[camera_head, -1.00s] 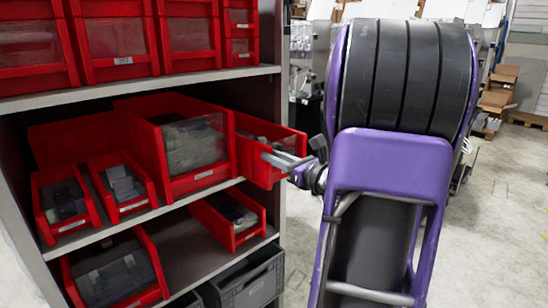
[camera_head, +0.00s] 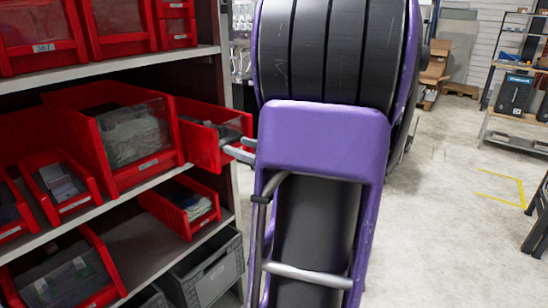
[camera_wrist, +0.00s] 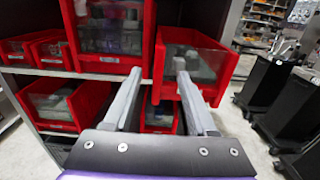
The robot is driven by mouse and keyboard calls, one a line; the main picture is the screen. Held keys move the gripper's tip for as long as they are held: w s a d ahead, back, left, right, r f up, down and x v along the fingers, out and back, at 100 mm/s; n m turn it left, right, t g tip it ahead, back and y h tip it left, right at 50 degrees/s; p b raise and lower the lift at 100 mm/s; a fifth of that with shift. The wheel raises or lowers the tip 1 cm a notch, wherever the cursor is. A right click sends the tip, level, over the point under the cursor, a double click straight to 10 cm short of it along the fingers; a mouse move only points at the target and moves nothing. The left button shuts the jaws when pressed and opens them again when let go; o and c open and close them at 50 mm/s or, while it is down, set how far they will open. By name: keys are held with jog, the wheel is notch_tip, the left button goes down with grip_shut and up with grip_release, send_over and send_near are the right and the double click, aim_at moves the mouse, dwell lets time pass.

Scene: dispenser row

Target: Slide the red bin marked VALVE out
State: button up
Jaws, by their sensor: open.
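No label reading VALVE is legible to me. A red bin (camera_head: 206,147) stands at the right end of the middle shelf, its front jutting past the shelf edge. It also shows in the wrist view (camera_wrist: 212,90), with a clear front panel and grey contents. My gripper (camera_head: 238,149) is open at this bin's front. In the wrist view my gripper (camera_wrist: 158,68) has its right finger in front of the bin and its left finger left of the bin's left wall. Whether a finger touches the bin is unclear. My purple arm hides the area to the right.
A larger red bin (camera_head: 100,160) stands directly left, with smaller red bins (camera_head: 58,187) beyond it. Another red bin (camera_head: 182,207) sits below, above a grey crate (camera_head: 210,272). More bins line the upper shelf (camera_head: 110,67). Open floor (camera_head: 455,200) lies to the right.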

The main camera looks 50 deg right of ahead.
jog(key=s+d, duration=0.1)
jog(key=s, duration=0.9)
jog(key=shift+w+f, duration=0.1)
jog(key=shift+w, duration=0.05)
